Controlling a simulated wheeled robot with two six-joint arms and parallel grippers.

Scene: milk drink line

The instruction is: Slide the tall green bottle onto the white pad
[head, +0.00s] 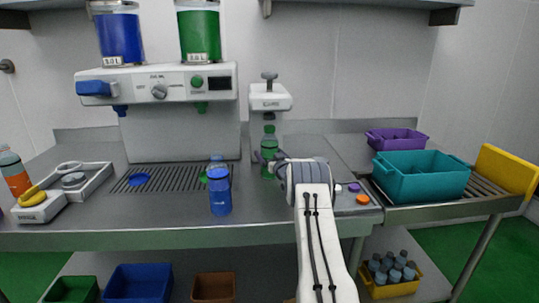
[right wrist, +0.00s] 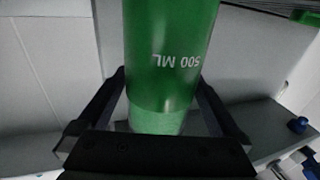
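The tall green bottle (head: 268,153) stands upright on the steel counter at the foot of the white press, with a green top. In the right wrist view its green body (right wrist: 172,50), marked 500 ML, fills the middle. My right gripper (right wrist: 165,85) has one finger on each side of the bottle, close to its walls; whether they press on it is unclear. In the head view my right arm hides part of the counter beside the bottle. I cannot make out a white pad for certain. My left gripper is not in view.
The white press (head: 270,98) rises directly above the bottle. A blue bottle (head: 220,192) stands in front of the drip grate (head: 185,178), left of the green bottle. A dispenser (head: 157,82) stands behind. A teal crate (head: 420,178) and purple crate (head: 397,140) are at right.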

